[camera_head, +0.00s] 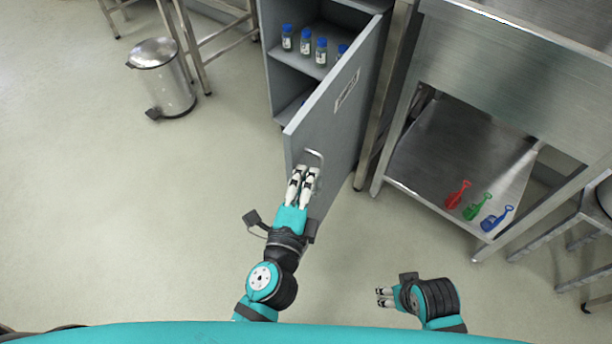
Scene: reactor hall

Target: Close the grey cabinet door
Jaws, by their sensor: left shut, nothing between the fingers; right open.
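The grey cabinet (283,73) stands at the top middle with its door open, so its shelves show. The grey cabinet door (342,123) is swung out toward me and has a label and a metal handle (314,157) near its free edge. My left gripper (304,172) is shut and empty, with its fingertips at the door's outer face just below the handle. I cannot tell whether the fingers touch the door or handle. My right gripper (382,297) is open and empty, low in the picture above the floor, away from the door.
Several blue-capped bottles (305,41) stand on the cabinet shelf. A steel table (450,100) stands to the right, with red, green and blue tools (477,206) on its lower shelf. A pedal bin (164,79) stands at left.

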